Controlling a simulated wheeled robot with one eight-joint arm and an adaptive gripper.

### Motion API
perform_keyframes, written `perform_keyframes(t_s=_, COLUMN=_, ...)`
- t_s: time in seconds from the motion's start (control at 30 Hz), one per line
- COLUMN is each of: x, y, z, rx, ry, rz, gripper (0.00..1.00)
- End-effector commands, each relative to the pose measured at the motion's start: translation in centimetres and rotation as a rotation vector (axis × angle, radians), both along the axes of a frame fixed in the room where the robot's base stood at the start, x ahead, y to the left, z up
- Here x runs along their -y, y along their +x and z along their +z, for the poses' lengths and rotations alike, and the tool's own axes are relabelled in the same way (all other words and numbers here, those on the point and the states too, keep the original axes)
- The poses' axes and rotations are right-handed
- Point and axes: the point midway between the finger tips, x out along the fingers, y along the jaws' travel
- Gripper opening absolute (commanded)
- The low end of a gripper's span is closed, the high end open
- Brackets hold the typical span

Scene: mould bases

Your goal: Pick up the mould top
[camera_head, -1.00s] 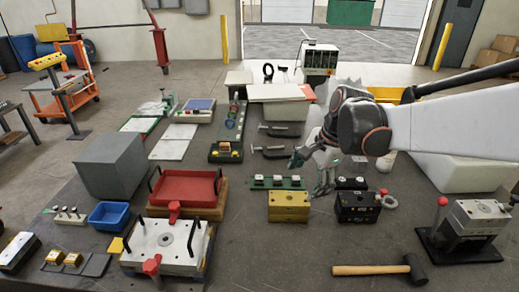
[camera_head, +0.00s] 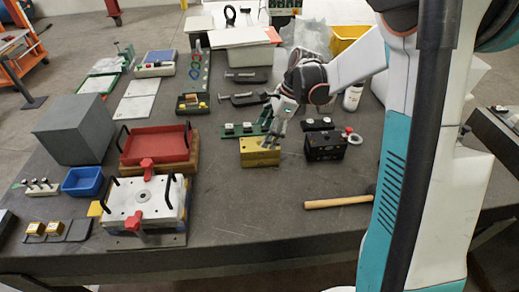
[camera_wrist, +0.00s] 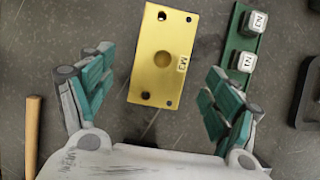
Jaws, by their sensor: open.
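A yellow block (camera_head: 260,152), which looks like the mould top, sits on the grey table. In the wrist view the yellow block (camera_wrist: 163,55) shows a round central recess, corner holes and a mark like "M3". My gripper (camera_head: 270,128) is just above and behind the block in the head view. In the wrist view my gripper (camera_wrist: 161,68) is open, with its teal-padded fingers on either side of the block. Bare table shows between each finger and the block, and nothing is held.
A green strip (camera_wrist: 236,50) with metal cubes lies close beside the block. A black block (camera_head: 325,146) stands to the right and a hammer handle (camera_head: 337,202) lies in front. A white plate with black handles (camera_head: 145,205) and a red tray (camera_head: 155,145) are at left.

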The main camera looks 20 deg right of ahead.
Motion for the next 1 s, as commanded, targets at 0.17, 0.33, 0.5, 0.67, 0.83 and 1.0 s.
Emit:
perform_keyframes(t_s=0.17, x=-0.4, y=0.1, z=-0.9, rx=0.001, ry=0.0, rz=0.0, gripper=0.82)
perform_keyframes(t_s=0.33, x=-1.0, y=0.4, z=-2.3, rx=0.0, ry=0.0, rz=0.001, gripper=0.82)
perform_keyframes(t_s=0.5, x=-2.0, y=0.7, z=-4.6, rx=0.001, ry=0.0, rz=0.002, gripper=0.82)
perform_keyframes(t_s=0.67, x=-2.4, y=0.8, z=-5.5, rx=0.0, ry=0.0, rz=0.0, gripper=0.82)
perform_keyframes(t_s=0.83, x=-2.4, y=0.8, z=-5.4, rx=0.0, ry=0.0, rz=0.0, gripper=0.82)
perform_keyframes(t_s=1.0, x=-2.4, y=0.8, z=-5.4, rx=0.001, ry=0.0, rz=0.0, gripper=0.43)
